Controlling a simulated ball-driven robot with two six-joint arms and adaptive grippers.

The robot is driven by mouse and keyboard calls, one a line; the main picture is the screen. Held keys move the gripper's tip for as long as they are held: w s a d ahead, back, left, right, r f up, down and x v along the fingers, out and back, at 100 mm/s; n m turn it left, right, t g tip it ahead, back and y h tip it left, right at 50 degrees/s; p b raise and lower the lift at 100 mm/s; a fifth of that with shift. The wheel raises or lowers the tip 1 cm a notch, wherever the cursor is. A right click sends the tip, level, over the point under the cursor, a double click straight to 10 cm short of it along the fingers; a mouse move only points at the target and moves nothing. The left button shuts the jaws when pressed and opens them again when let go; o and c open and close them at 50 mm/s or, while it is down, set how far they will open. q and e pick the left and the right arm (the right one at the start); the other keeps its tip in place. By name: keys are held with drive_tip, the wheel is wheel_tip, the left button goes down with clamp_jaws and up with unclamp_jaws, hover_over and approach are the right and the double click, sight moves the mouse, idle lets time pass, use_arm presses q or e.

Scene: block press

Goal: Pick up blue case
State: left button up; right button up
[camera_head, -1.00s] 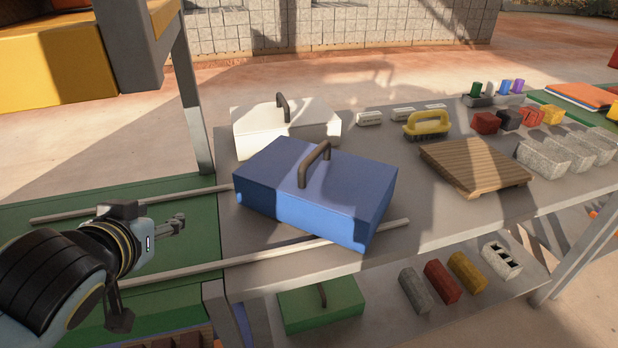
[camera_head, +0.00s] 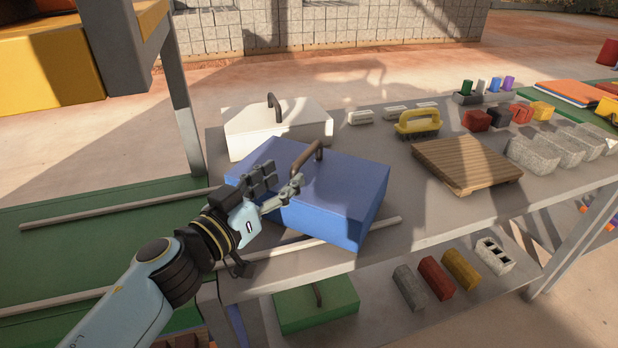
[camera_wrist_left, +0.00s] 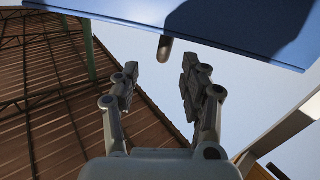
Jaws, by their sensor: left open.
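The blue case (camera_head: 345,195) lies on the grey table with its dark brown handle (camera_head: 308,158) standing up on top. My left gripper (camera_head: 280,185) is open and empty in front of the case's left part, below and left of the handle in the picture. In the left wrist view, my gripper's two fingers (camera_wrist_left: 158,90) are spread apart with sky between them. The blue case (camera_wrist_left: 200,22) spans the top of that view, and the handle end (camera_wrist_left: 165,48) shows beyond the fingertips. My right gripper is not in view.
A white case (camera_head: 250,128) stands just behind the blue one. A wooden pallet (camera_head: 465,165) and a yellow brush (camera_head: 417,122) lie to the right. A green case (camera_head: 315,303) sits on the lower shelf. A grey post (camera_head: 182,120) rises at the table's left.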

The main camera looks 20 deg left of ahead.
sight(291, 169)
use_arm(q)
drive_tip(key=x, duration=0.2)
drive_tip(key=b+x, duration=0.1)
drive_tip(key=x, duration=0.2)
drive_tip(key=shift+w+a, duration=0.15)
drive_tip(key=shift+w, duration=0.05)
drive_tip(key=shift+c, duration=0.3)
clamp_jaws()
